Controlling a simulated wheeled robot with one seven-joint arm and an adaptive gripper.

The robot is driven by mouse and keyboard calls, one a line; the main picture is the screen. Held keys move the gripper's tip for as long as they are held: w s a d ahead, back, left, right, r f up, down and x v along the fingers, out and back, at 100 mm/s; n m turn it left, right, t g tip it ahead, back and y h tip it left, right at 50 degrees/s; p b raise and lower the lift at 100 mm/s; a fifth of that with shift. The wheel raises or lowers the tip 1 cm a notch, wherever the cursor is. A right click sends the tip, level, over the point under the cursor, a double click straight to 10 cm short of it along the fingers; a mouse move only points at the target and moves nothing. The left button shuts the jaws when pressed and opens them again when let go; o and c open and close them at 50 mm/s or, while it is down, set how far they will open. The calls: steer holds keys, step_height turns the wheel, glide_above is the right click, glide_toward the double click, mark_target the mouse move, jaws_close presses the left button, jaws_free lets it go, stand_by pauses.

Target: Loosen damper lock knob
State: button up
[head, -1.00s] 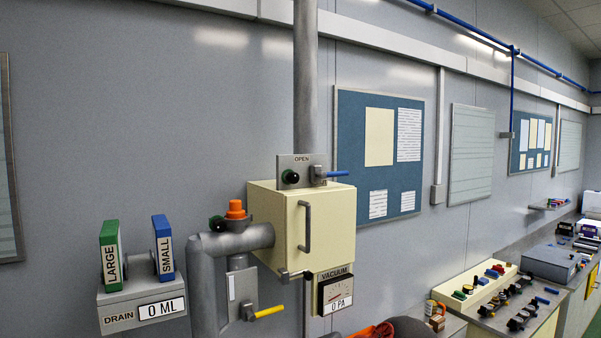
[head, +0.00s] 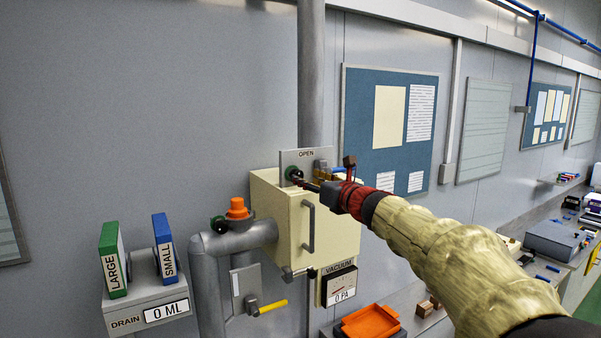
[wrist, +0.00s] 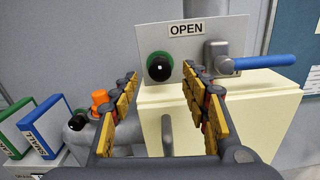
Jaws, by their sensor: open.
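The damper plate (head: 306,156), marked OPEN, stands on top of the cream box (head: 282,228). A dark round knob with a green collar sits on the plate's left side and shows clearly in the wrist view (wrist: 159,67). A lever with a blue handle (wrist: 265,61) is on the plate's right side. My gripper (head: 299,180) reaches in from the right in the head view. In the wrist view its yellow-padded fingers (wrist: 161,80) are spread wide, with the knob between them and beyond their tips. I see no contact with the knob.
An orange-capped fitting (head: 237,208) and grey pipe (head: 208,285) stand left of the box. A yellow-handled valve (head: 272,306) and vacuum gauge (head: 339,285) hang below. Green (head: 112,258) and blue (head: 164,248) blocks stand at left. An orange tray (head: 371,322) lies below.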

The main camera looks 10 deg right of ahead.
mark_target(299, 175)
steer(key=shift+p+x, duration=0.6)
steer(key=shift+x, duration=2)
steer(key=c, duration=0.3)
steer(key=c, duration=0.7)
steer(key=shift+c, duration=0.8)
